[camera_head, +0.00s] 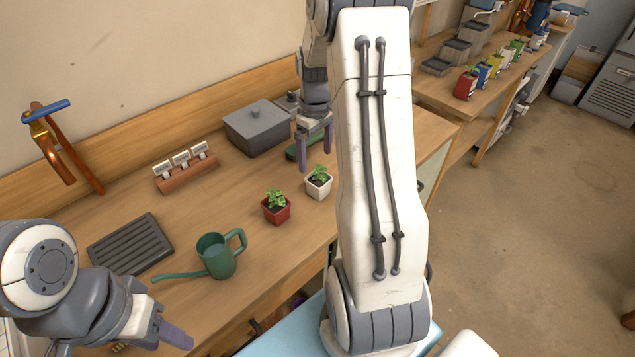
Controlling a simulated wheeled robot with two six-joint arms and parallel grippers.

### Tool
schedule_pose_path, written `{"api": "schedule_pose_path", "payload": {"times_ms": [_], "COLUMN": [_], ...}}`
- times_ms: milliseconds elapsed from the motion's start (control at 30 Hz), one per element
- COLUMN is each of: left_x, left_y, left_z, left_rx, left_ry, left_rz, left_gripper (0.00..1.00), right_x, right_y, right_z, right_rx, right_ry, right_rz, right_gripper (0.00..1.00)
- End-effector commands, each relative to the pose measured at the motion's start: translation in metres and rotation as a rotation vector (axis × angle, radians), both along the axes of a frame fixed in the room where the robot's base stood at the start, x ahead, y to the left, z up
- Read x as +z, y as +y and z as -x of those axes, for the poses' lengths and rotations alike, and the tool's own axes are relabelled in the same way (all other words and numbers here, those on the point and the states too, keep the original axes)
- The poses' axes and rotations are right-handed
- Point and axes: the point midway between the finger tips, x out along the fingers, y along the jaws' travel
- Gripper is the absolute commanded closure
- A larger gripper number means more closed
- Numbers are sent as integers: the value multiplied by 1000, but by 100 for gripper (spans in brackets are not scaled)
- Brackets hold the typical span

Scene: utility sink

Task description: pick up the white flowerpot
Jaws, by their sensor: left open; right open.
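The white flowerpot (318,187) holds a small green plant and stands upright on the wooden bench, just left of my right arm's large white link. A red flowerpot (276,211) with a similar plant stands to its left and nearer. My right gripper (315,160) points down with its fingers apart, behind the white flowerpot and above the bench; nothing is between the fingers that I can make out. My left gripper (172,338) is low at the bottom left, near the bench's front, far from the pots. It is open; its fingers are seen partly edge-on.
A green watering can (216,257) stands left of the pots, beside a dark slatted tray (131,245). A grey lidded box (259,128), a green object (303,146) and a label rack (187,172) are at the back.

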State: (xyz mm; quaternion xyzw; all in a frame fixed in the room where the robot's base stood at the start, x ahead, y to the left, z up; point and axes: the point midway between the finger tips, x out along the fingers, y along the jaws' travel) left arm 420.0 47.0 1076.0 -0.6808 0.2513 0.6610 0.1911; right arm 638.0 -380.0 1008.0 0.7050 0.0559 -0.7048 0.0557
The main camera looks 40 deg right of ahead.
Motion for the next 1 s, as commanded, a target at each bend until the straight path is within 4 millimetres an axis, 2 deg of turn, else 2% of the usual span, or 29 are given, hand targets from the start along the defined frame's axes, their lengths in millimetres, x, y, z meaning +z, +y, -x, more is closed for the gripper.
{"api": "schedule_pose_path", "payload": {"times_ms": [200, 467, 733, 1000], "left_x": [4, 8, 18, 19], "left_y": [0, 0, 0, 0], "left_z": [0, 0, 0, 0], "left_rx": [0, 0, 0, 0], "left_ry": [0, 0, 0, 0], "left_rz": [0, 0, 0, 0], "left_gripper": [51, 51, 51, 51], "right_x": [-34, -56, -94, -103], "right_y": [-4, -3, -6, -7], "right_z": [1, 2, 4, 3], "right_rx": [-3, -3, -2, -3], "right_ry": [4, 3, 3, 0], "right_rz": [-2, -2, -2, 0], "right_gripper": [0, 0, 0, 0]}}
